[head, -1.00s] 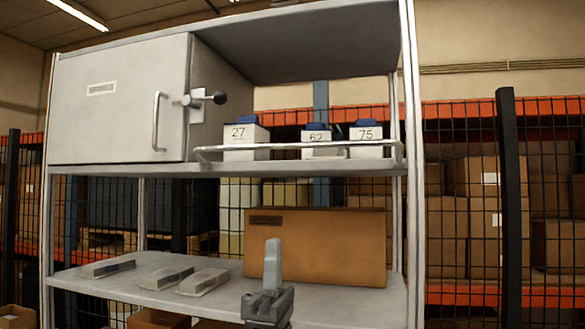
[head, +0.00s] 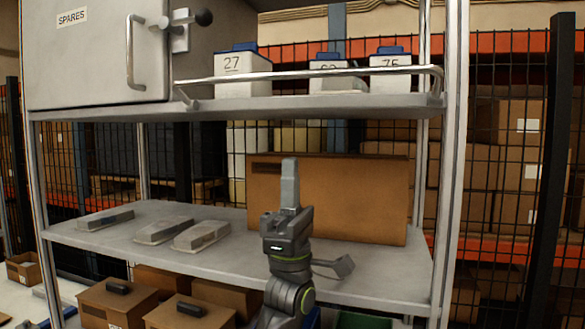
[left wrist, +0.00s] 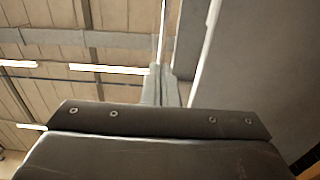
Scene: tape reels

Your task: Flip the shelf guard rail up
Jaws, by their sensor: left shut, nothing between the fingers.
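The guard rail (head: 310,76) is a thin silver bar along the front of the upper shelf (head: 300,108). It runs a little above the shelf's front edge and crosses in front of the lower parts of the numbered boxes. Its bent left end meets the shelf near the cabinet. My left gripper (head: 290,165) points up, shut and empty, below the upper shelf and in front of the cardboard box. It looks apart from the rail. In the left wrist view its closed fingers (left wrist: 160,85) point toward the ceiling, beside a grey panel. My right gripper is not in view.
White boxes 27 (head: 238,76) and 75 (head: 391,75) flank another behind the rail. A grey cabinet (head: 95,65) with handle and knob stands at left. A cardboard box (head: 340,200) and several flat packs (head: 165,230) lie on the lower shelf (head: 190,260). An upright post stands at right.

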